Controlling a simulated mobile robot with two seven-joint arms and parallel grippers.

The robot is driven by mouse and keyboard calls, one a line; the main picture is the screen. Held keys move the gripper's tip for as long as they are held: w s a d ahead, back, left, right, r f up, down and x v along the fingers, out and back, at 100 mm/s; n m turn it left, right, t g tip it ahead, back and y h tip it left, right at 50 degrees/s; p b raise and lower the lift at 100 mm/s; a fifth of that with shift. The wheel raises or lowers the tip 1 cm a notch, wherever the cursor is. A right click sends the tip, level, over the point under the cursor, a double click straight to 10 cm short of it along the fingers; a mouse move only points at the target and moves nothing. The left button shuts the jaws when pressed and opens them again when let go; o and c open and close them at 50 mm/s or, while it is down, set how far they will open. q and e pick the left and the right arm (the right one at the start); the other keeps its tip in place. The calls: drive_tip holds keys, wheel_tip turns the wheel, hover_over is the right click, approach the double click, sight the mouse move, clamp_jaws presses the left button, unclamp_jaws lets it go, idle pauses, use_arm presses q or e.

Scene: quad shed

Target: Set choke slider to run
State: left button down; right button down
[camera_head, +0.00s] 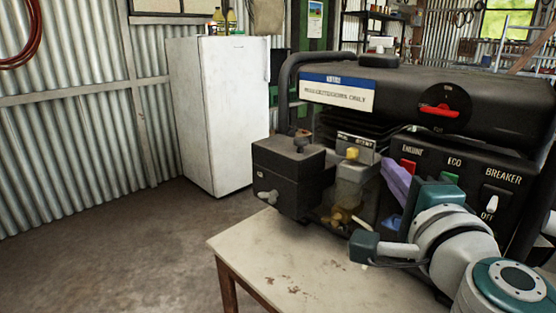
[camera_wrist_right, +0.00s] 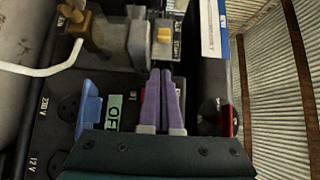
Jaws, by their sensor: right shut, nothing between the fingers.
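The choke slider's yellow knob (camera_head: 352,153) sits on the engine side of the black generator (camera_head: 410,84), just below a small pale label (camera_head: 356,141). It also shows in the right wrist view (camera_wrist_right: 163,35), beside the label, whose small print I cannot read surely. My right gripper (camera_head: 386,164) has purple fingers, pressed together with nothing between them. It is a little right of the knob in the head view. In the right wrist view the fingertips (camera_wrist_right: 160,73) point towards the knob, with a visible gap. Which end of its track the knob is at, I cannot tell. My left gripper is out of view.
The generator stands on a worn pale table (camera_head: 270,262). Its panel has a red switch (camera_head: 408,166), a green switch (camera_head: 450,178) and a white breaker toggle (camera_head: 492,203) close to my right arm. A white fridge (camera_head: 212,115) stands behind. The floor at left is clear.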

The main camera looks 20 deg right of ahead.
sight(360, 155)
drive_tip(key=shift+w+a, duration=0.45)
drive_tip(key=shift+w, duration=0.4)
drive_tip(key=shift+w+a, duration=0.4)
drive_tip(key=shift+w, duration=0.45)
